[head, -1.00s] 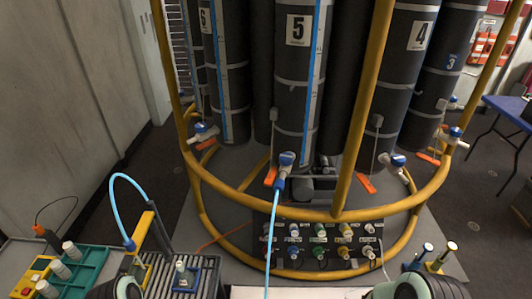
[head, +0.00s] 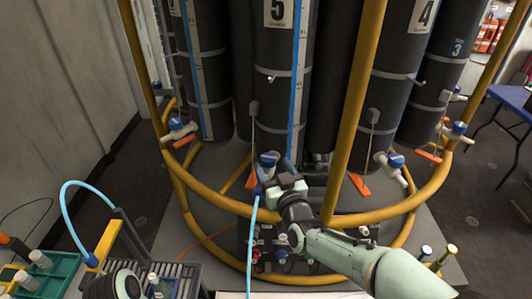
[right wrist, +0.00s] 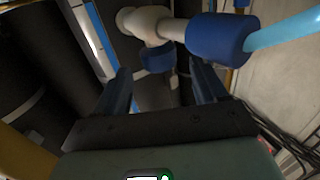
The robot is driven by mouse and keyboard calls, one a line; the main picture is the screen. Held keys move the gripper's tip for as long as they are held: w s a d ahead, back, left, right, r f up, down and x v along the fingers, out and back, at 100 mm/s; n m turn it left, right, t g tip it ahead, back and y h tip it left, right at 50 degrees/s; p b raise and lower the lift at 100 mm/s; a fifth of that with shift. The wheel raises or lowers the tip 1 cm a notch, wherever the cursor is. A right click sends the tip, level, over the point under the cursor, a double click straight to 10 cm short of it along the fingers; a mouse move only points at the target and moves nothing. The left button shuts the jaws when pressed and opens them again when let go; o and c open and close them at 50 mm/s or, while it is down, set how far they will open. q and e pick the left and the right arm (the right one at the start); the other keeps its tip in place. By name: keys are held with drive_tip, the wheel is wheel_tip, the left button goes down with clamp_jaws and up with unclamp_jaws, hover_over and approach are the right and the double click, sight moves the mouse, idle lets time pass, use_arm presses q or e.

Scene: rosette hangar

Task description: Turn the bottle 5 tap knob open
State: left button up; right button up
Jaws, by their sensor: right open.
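The tall black bottle marked 5 (head: 278,12) stands inside the yellow ring frame. Its tap has a blue knob (head: 269,159), partly hidden by my right gripper (head: 275,174). In the right wrist view the white valve body (right wrist: 150,22) carries the blue knob (right wrist: 157,58) and a blue collar (right wrist: 222,38) with a light blue hose. The fingers of my right gripper (right wrist: 162,88) are open, one on each side of the knob in the picture. I cannot tell whether they touch it.
The yellow ring frame (head: 350,218) and its upright post (head: 354,105) stand close to my right arm. The light blue hose (head: 251,245) hangs down from the tap. Bottle 4 (head: 415,45) with its own blue tap is to the right. A connector panel sits below.

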sight(266, 154)
drive_tip(key=p+x, duration=0.1)
drive_tip(key=x, duration=0.5)
drive_tip(key=shift+w, duration=0.25)
